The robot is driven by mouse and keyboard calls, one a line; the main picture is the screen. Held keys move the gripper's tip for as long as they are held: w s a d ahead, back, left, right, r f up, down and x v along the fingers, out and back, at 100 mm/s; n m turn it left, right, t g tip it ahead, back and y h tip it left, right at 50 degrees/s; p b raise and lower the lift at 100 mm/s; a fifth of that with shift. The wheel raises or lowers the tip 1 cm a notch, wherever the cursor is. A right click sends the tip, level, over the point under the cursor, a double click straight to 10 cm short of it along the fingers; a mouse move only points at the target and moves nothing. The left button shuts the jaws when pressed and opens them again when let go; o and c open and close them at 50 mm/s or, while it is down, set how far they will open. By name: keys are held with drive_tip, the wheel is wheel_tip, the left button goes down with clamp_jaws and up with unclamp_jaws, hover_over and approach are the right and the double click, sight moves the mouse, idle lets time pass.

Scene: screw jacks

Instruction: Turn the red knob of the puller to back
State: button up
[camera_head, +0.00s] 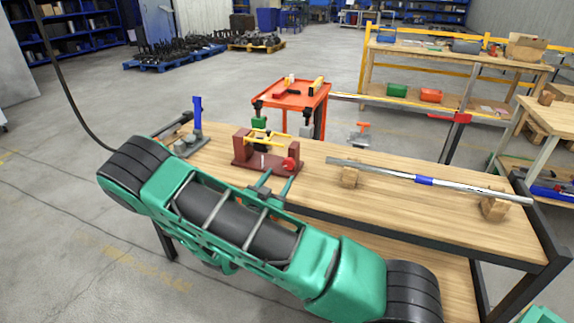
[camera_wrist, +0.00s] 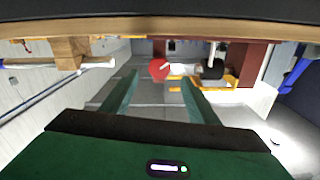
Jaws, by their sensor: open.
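The puller (camera_head: 241,152) is a dark red frame with a yellow bar, standing on the wooden workbench in the head view. Its round red knob (camera_head: 290,163) is at its near right side. In the wrist view, which looks upside down, the red knob (camera_wrist: 159,69) lies ahead between my two green fingertips, and dark red parts of the puller (camera_wrist: 247,62) show to the right. My gripper (camera_head: 277,177) is open and empty, just in front of the puller. The fingers are spread to either side of the knob's line; whether they reach it I cannot tell.
A long metal bar (camera_head: 455,186) rests on wooden blocks at the bench's right. A blue-handled tool (camera_head: 197,113) stands at the left. An orange tool cart (camera_head: 291,98) stands behind. The bench between puller and bar is mostly clear.

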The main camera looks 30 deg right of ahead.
sight(287, 166)
drive_tip(key=shift+w+d, duration=0.2)
drive_tip(key=shift+d, duration=0.15)
drive_tip(key=x, duration=1)
drive_tip(key=shift+w, duration=0.1)
drive_tip(key=shift+c, duration=0.6)
drive_tip(key=c, duration=0.9)
